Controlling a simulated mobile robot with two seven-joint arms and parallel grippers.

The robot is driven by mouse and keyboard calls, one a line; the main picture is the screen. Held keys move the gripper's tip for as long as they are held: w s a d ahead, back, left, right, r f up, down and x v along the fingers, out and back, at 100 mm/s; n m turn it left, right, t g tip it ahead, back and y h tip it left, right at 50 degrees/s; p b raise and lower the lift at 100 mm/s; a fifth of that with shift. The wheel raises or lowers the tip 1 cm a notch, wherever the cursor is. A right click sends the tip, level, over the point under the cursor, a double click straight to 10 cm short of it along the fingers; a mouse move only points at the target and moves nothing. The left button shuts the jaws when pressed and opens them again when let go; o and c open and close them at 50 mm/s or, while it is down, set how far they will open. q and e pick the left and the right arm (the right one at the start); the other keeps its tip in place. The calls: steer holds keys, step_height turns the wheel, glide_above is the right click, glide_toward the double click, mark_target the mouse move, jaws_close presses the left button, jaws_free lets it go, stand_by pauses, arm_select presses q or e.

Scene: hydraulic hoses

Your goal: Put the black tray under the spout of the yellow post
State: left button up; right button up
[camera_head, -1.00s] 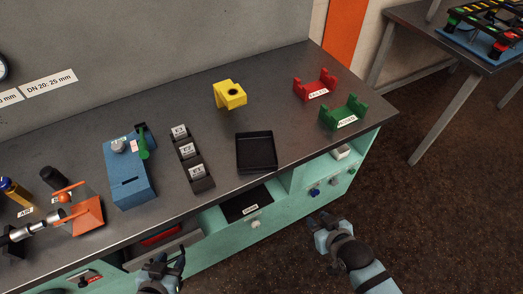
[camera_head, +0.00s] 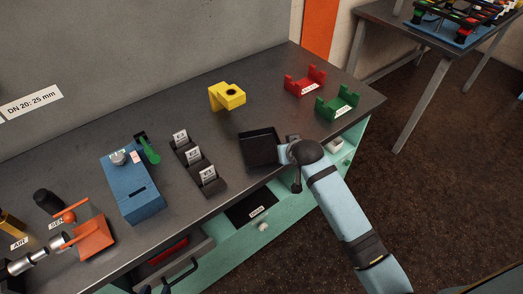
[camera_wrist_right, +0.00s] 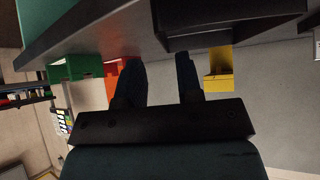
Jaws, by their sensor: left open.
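The black tray (camera_head: 259,148) lies flat on the dark bench near its front edge. The yellow post (camera_head: 227,96) with its round opening stands behind it and a little left, clear of the tray. My right gripper (camera_head: 292,144) is at the tray's right side; my wrist hides most of its fingers. In the right wrist view its two fingers (camera_wrist_right: 158,80) stand apart, with the tray (camera_wrist_right: 225,14) close beyond them; I cannot tell whether they touch it. The yellow post also shows there (camera_wrist_right: 219,70). My left gripper (camera_head: 180,275) is open and empty at the bottom edge, before the bench.
A row of labelled black holders (camera_head: 198,165) and a blue box (camera_head: 132,185) stand left of the tray. Red (camera_head: 305,82) and green (camera_head: 337,103) cradles stand to the right. Bare bench lies between the tray and the yellow post.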

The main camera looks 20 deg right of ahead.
steer(key=x, duration=0.6)
steer(key=shift+w+r, duration=0.1)
jaws_close()
